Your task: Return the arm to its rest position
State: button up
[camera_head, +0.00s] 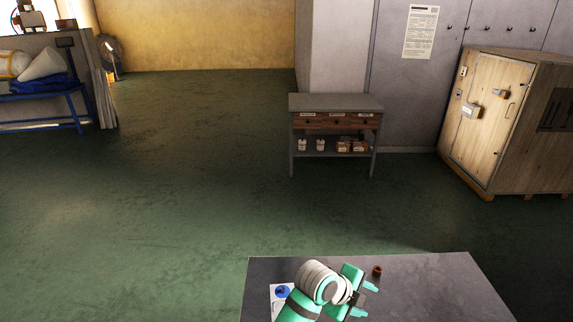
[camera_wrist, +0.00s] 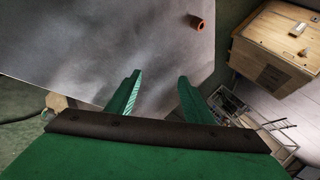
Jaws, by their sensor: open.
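My gripper (camera_head: 366,299) is over the grey table in the head view, at the bottom of the picture. Its two green fingers also show in the wrist view (camera_wrist: 158,92), spread apart with nothing between them. A small reddish-brown cylinder (camera_head: 377,270) is on the table, just beyond the gripper and apart from it. In the wrist view the cylinder (camera_wrist: 196,22) looks like a short hollow tube near the table's edge. My arm hides part of the table.
The grey table (camera_head: 440,285) bears a white sheet with a blue mark (camera_head: 282,292). A small workbench (camera_head: 335,102) stands against the wall behind. A wooden cabinet (camera_head: 483,110) is at the right. A blue-framed stand (camera_head: 78,105) is at the far left. The green floor (camera_head: 180,170) between is clear.

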jog(key=s+d+n+t+h, duration=0.3)
jog(key=d+n+t, duration=0.3)
jog(key=n, duration=0.5)
jog(key=s+a+f+n+t+y, duration=0.3)
jog(key=s+a+f+n+y, duration=0.1)
jog(key=s+a+n, duration=0.35)
jog(key=s+a+f+n+t+y, duration=0.2)
jog(key=s+a+f+n+y, duration=0.25)
jog(key=s+a+n, duration=0.35)
jog(key=s+a+r+y, duration=0.1)
jog(key=s+a+r, duration=0.1)
jog(key=s+a, duration=0.4)
jog(key=s+a+r+y, duration=0.1)
jog(key=s+a, duration=0.5)
jog(key=s, duration=0.8)
jog(key=shift+a+r+t, duration=0.15)
jog(key=shift+r+t, duration=0.25)
jog(key=shift+r, duration=0.3)
jog(key=shift+s, duration=0.15)
